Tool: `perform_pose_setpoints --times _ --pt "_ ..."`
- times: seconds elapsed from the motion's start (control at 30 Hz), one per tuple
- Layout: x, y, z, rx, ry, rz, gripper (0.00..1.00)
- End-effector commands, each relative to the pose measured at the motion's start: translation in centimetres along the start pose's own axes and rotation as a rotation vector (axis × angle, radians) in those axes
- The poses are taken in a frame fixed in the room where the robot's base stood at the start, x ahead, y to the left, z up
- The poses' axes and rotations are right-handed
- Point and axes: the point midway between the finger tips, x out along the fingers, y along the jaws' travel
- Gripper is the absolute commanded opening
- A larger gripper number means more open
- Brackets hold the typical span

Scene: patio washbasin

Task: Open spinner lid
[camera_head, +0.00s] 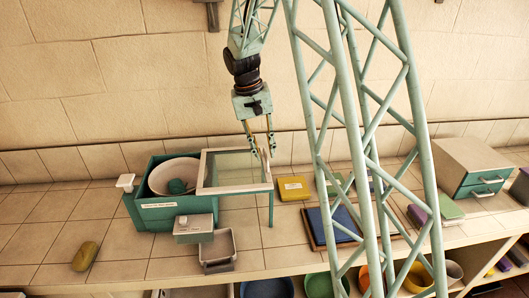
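The spinner is a teal box (152,216) with a small label on its front, standing on the tiled counter. A pale round bowl (160,178) with a teal thing (178,186) inside shows uncovered in its left part. A pale-framed clear lid (235,168) lies flat to the right of the bowl, with a teal leg at its front right corner. My gripper (267,154) points down at the right side of the lid. Its fingertips overlap the lid's right edge in the picture. I cannot tell whether they touch or grip it.
A small pale box (194,228) and a grey tray (218,248) stand in front of the spinner. A yellow sponge (85,256) lies front left. A yellow box (293,188) and a blue board (332,225) are to the right. A drawer unit (470,170) stands far right.

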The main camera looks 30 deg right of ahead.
Motion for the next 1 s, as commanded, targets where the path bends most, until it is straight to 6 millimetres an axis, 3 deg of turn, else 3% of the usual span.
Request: perform_pose_setpoints --times 0.27,0.8,1.0 --pt "-2.6 0.0 -0.1 -0.001 0.003 0.000 0.20" --pt "-10.0 0.0 -0.1 0.001 0.003 -0.001 0.20" --pt "-11.2 0.0 0.0 0.000 0.002 0.000 0.20"
